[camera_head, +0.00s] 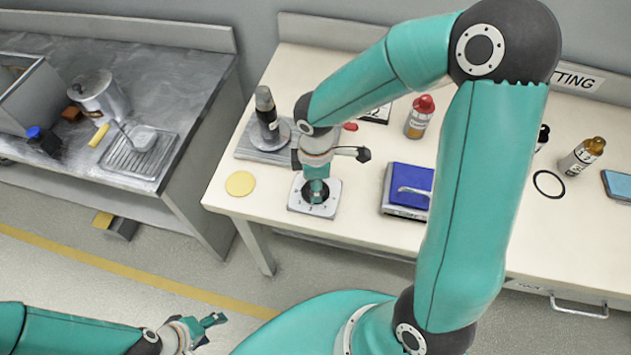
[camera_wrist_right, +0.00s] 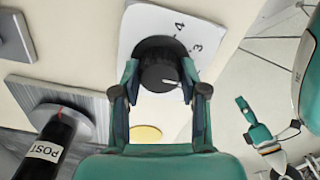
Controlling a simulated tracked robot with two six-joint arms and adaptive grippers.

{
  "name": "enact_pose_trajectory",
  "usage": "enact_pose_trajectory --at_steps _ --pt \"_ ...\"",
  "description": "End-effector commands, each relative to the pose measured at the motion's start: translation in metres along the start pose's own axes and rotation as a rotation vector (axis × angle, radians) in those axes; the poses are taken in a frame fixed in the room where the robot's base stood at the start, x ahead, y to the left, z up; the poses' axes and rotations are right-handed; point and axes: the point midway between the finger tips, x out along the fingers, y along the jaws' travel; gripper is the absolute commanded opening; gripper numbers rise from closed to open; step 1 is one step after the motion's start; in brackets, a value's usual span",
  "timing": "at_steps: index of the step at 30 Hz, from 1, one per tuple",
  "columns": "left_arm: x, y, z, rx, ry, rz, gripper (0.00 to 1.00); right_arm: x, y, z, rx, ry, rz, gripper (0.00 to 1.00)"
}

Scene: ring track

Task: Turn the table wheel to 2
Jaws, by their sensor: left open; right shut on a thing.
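The table wheel is a black ribbed knob (camera_wrist_right: 158,66) on a white plate (camera_wrist_right: 140,22) with numerals around it; 4 and 3 show, and any others are hidden. A white mark on the knob points to the right, below the 3, toward one finger. My right gripper (camera_wrist_right: 160,80) is shut on the knob, with a finger on either side. In the head view the plate (camera_head: 297,205) lies near the table's front edge, and my right gripper (camera_head: 317,188) points down onto it. My left gripper (camera_head: 212,326) is open and empty at lower left, away from the table.
A bottle stand (camera_head: 262,146) is behind the wheel, and a yellow disc (camera_head: 240,184) lies to its left. A blue-topped scale (camera_head: 408,187) stands to the right. A red-capped bottle (camera_head: 418,118) is farther back. A grey bench (camera_head: 185,75) stands left across a gap.

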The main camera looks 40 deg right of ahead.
Motion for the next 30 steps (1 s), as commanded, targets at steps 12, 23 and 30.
enact_pose_trajectory --at_steps 12,23,30 --pt "0.0 0.0 0.0 0.0 0.0 0.0 0.6 -0.001 0.002 -0.001 0.001 0.003 0.005 0.66" --pt "-0.001 0.0 0.0 0.0 0.0 0.0 0.6 -0.002 0.001 0.0 0.002 0.001 0.002 0.68" --pt "-0.001 0.0 0.0 0.0 0.0 0.0 0.6 -0.028 0.002 -0.001 0.002 0.003 0.007 0.68"
